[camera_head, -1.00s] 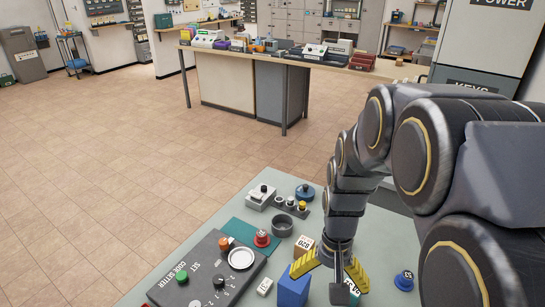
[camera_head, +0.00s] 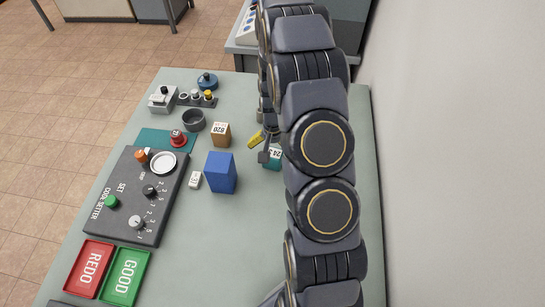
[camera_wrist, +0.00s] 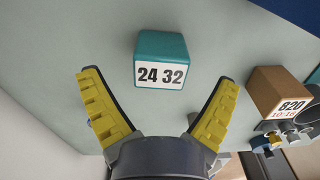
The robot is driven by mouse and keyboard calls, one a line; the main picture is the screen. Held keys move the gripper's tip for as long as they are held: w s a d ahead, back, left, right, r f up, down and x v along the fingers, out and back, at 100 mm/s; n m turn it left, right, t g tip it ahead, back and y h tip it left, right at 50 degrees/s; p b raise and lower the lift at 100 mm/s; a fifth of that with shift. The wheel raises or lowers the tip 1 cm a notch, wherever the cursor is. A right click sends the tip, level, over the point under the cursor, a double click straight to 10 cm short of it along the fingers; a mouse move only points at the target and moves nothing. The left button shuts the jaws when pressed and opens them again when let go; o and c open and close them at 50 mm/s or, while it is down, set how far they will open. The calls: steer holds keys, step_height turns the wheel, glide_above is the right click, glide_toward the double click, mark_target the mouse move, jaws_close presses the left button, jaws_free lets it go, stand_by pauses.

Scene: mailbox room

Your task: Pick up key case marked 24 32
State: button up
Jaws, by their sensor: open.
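The key case marked 24 32 is a teal block with a white label; in the wrist view (camera_wrist: 161,49) it stands on the table just beyond the fingertips, roughly centred between them. In the head view only part of the key case (camera_head: 272,162) shows, the rest hidden behind my arm. My gripper (camera_wrist: 158,92) has its yellow-padded fingers spread wide with nothing between them. In the head view one yellow finger of my gripper (camera_head: 257,138) shows beside the key case; the other is hidden by my arm.
A brown case marked 820 (camera_head: 221,134) and a blue block (camera_head: 220,172) stand left of the key case. Further left are a small white tag (camera_head: 195,180), a dark code setter (camera_head: 140,195), and red (camera_head: 90,268) and green (camera_head: 125,277) trays. The table (camera_head: 225,255) is clear towards the front.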

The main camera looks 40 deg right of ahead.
mark_target(273, 159)
step_height(273, 159, down, 4)
steer(key=shift+f, duration=0.15)
steer(key=c, duration=1.1)
steer(key=shift+c, duration=0.2)
